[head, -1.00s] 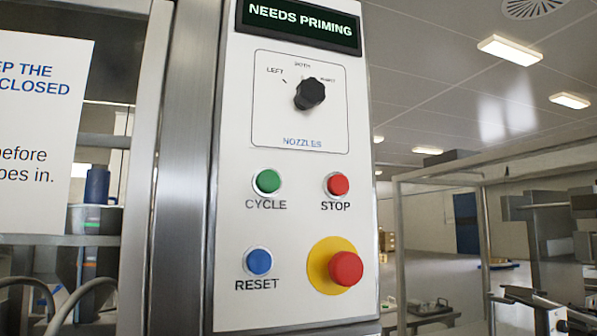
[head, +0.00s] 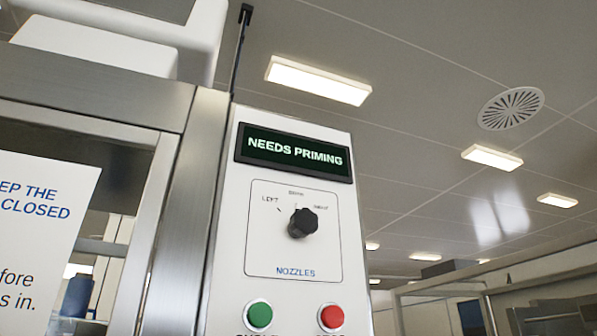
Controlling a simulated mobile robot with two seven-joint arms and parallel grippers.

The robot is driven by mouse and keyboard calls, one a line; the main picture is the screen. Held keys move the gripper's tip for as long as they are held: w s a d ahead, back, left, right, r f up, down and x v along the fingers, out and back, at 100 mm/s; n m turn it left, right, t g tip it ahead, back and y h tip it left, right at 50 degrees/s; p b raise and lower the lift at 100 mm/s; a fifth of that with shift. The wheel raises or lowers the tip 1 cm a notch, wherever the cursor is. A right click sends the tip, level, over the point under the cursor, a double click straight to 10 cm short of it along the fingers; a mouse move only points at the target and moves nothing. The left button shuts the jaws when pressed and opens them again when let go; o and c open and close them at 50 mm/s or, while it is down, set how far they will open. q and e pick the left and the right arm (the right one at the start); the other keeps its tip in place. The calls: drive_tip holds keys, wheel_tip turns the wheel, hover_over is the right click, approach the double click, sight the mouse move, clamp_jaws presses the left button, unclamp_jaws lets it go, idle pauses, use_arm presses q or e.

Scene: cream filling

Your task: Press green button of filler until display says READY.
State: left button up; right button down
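The filler's control panel (head: 232,220) is white and stands upright in the middle of the head view. Its display (head: 295,152) reads NEEDS PRIMING in light letters on dark green. The green button (head: 258,315) is near the bottom edge of the view, and its label is mostly cut off. A red button (head: 331,316) sits to its right. A black nozzle knob (head: 302,223) is between the display and the buttons, with positions lettered around it. The lower part of the panel is out of view. Neither gripper is in view.
A steel post and frame (head: 190,200) stand directly left of the panel. A white sign (head: 40,225) with blue and black text hangs further left. Ceiling lights (head: 318,80) and a round vent (head: 510,108) show above. A frame (head: 480,285) stands at lower right.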

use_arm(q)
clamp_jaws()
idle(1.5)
